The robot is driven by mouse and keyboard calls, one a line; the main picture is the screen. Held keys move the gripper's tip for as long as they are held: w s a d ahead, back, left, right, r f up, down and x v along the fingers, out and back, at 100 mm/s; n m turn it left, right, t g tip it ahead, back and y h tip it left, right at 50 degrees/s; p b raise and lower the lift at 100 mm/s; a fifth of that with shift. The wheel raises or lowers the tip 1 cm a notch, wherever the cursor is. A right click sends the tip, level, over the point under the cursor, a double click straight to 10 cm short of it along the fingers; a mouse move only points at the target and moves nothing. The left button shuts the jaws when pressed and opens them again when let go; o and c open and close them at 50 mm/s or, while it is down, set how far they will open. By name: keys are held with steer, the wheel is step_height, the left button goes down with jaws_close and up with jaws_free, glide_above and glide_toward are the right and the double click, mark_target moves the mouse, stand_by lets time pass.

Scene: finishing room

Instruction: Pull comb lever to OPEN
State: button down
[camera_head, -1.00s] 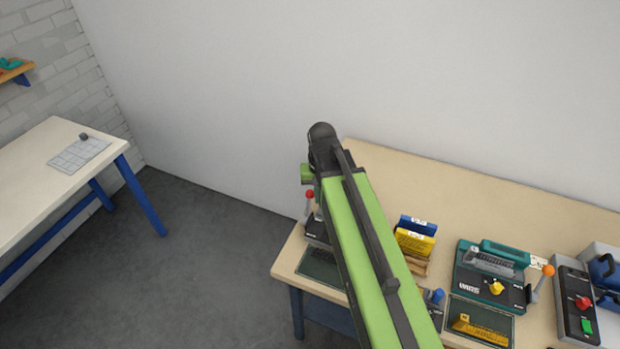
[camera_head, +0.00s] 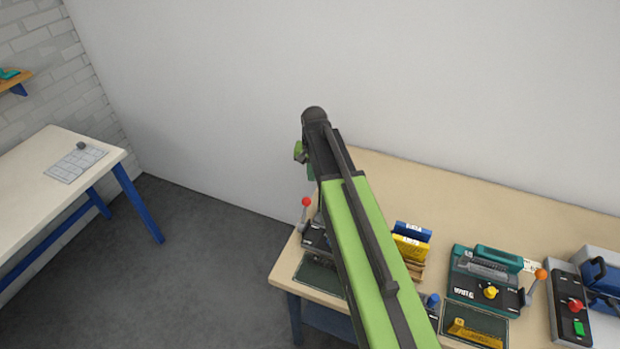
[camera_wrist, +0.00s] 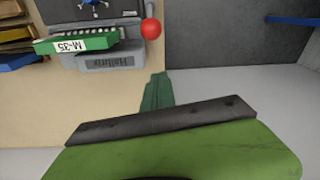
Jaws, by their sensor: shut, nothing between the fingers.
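A lever with a red ball knob (camera_head: 306,201) stands at the left end of the workbench, on a dark machine (camera_head: 316,238) mostly hidden behind my arm. In the wrist view the red knob (camera_wrist: 151,29) sits beside a grey machine (camera_wrist: 100,57) with a green piece (camera_wrist: 75,41) labelled M-35 across it. A second lever, with an orange knob (camera_head: 541,274), is on the teal machine (camera_head: 485,280) to the right. I cannot tell which one is the comb lever. My gripper (camera_wrist: 158,78) is shut and empty, apart from the red knob; it also shows above it in the head view (camera_head: 301,152).
Blue and yellow blocks (camera_head: 411,246) stand on the workbench (camera_head: 390,175) right of my arm. A box with red and green buttons (camera_head: 570,305) is at the far right. Another table (camera_head: 40,190) stands at left, with open floor between.

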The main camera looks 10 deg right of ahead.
step_height(320, 180, down, 5)
steer(key=s+a+b, duration=0.1)
steer(key=s+b, duration=0.1)
steer(key=b, duration=0.1)
steer(key=shift+s+a+b, duration=0.3)
steer(key=shift+s+b, duration=0.05)
